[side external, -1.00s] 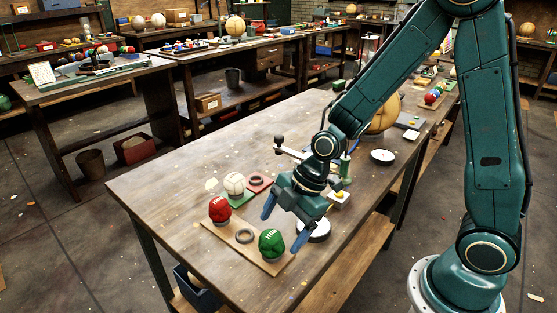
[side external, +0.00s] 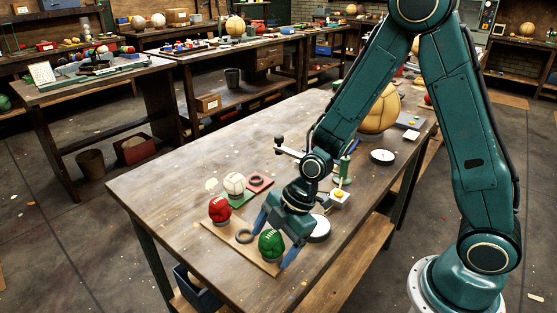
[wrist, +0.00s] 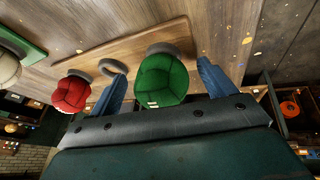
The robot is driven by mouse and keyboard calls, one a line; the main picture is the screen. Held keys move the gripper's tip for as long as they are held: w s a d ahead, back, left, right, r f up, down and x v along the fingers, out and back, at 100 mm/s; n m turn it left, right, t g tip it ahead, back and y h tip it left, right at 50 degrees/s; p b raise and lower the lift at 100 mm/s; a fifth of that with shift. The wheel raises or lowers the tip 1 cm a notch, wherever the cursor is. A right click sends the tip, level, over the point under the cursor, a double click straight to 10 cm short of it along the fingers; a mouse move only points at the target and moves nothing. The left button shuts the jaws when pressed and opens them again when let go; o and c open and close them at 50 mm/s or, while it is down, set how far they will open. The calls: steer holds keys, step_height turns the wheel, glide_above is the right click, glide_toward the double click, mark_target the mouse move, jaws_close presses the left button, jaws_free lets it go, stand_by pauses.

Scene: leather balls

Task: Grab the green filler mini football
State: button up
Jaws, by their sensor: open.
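The green mini football (side external: 271,244) sits on a ring stand at the near end of a wooden board (side external: 243,238). My gripper (side external: 272,240) is open and low over the board, with one blue finger on each side of the green ball. In the wrist view the green ball (wrist: 162,80) lies between the two blue fingertips of my gripper (wrist: 165,82), with a gap to the right finger. The left finger is between the green ball and the red ball (wrist: 71,94). I cannot tell whether either finger touches the green ball.
The red ball (side external: 220,209) stands on the same board, with an empty dark ring (side external: 244,236) between it and the green one. A white ball (side external: 234,184) sits on a green mat behind. A round white-topped disc (side external: 319,228) lies right of my gripper.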

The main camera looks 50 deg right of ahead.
mark_target(274, 233)
steer(key=c, duration=1.1)
steer(key=shift+r, duration=0.2)
step_height(274, 233, up, 20)
steer(key=shift+f, duration=0.15)
stand_by(0.5)
